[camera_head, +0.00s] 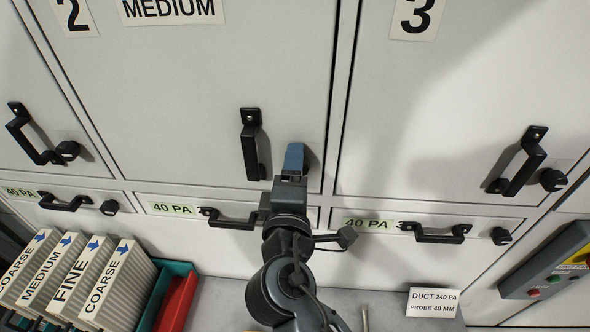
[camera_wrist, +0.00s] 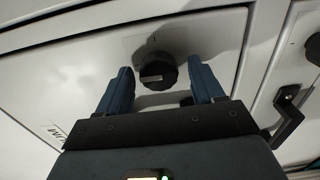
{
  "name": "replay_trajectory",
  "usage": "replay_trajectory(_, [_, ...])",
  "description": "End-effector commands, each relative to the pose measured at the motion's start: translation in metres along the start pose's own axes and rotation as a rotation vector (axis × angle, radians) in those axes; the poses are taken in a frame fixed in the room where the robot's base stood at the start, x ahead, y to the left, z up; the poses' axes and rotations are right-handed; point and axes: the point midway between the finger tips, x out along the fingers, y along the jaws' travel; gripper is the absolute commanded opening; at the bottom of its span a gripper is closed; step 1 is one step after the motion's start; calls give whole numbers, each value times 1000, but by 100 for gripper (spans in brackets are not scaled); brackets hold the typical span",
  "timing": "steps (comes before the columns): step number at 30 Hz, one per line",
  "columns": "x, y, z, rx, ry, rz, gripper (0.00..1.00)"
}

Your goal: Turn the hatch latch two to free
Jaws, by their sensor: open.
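The middle hatch (camera_head: 200,80) carries the number 2 and a MEDIUM label, with a black handle (camera_head: 252,145) low on its right side. In the wrist view its latch is a round black knob (camera_wrist: 155,70) with a pale bar lying roughly level across its face. A small mark shows on the panel above the knob. My gripper (camera_head: 293,158) is open in front of the hatch's lower right corner and hides the knob in the head view. In the wrist view, its two blue fingers (camera_wrist: 163,90) stand apart on either side of the knob.
Hatch 3 (camera_head: 450,90) is on the right, with its own handle and knob. Small drawers with handles and 40 PA labels run below. Labelled filters (camera_head: 75,275), green and red bins (camera_head: 180,300), a DUCT sign (camera_head: 433,302) and a button box (camera_head: 550,262) stand lower down.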

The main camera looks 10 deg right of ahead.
Motion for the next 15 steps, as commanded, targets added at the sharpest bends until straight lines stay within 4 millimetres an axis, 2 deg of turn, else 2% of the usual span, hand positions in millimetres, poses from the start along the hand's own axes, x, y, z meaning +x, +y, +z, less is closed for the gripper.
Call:
replay_trajectory(8, [-6,-1,0,1,0,0,67])
replay_trajectory(15, [-43,-3,-1,1,2,0,67])
